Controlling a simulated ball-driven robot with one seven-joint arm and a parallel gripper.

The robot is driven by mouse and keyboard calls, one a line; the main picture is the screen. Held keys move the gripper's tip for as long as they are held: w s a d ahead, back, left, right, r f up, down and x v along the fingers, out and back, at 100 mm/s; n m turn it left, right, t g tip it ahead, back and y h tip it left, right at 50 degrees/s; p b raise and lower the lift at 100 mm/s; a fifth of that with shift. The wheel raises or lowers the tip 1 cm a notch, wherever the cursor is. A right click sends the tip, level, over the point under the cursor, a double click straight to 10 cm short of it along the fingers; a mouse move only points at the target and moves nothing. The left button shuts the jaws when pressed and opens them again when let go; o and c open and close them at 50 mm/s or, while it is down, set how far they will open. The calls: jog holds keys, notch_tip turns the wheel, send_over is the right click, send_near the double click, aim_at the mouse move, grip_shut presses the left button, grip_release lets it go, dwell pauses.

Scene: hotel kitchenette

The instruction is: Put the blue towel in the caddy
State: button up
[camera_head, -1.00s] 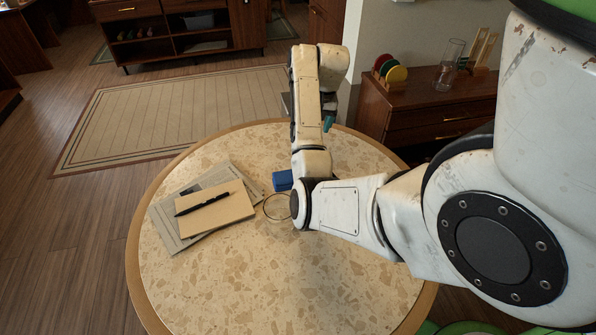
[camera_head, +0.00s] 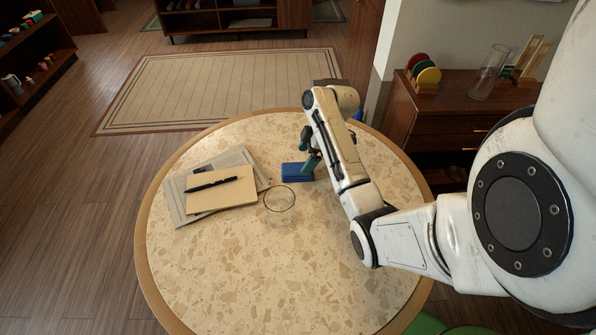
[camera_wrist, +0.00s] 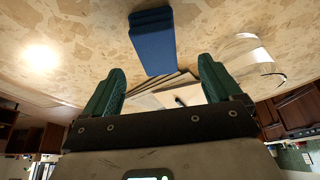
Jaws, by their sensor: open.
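The blue towel (camera_head: 297,172) lies folded on the round speckled table (camera_head: 285,285), a little behind a clear glass (camera_head: 279,200). It also shows in the wrist view (camera_wrist: 153,42), ahead of my fingers and between their lines. My gripper (camera_head: 308,150) hangs close to the towel, at its upper right in the head view. In the wrist view its two green fingers (camera_wrist: 160,85) are spread apart with nothing between them. I cannot tell whether a finger touches the towel. No caddy can be made out for certain.
The glass also shows at the right of the wrist view (camera_wrist: 252,58). A notebook (camera_head: 222,190) with a black pen (camera_head: 212,184) lies on papers at the table's left. A wooden cabinet (camera_head: 445,125) with colored discs (camera_head: 424,70) stands at right. The table's front is clear.

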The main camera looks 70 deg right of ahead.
aim_at(299, 168)
jog(key=shift+d+p+x, duration=0.2)
jog(key=shift+p+x, duration=0.1)
jog(key=shift+x, duration=3.05)
jog(key=shift+s, duration=0.1)
jog(key=shift+c, duration=0.2)
jog(key=c, duration=1.1)
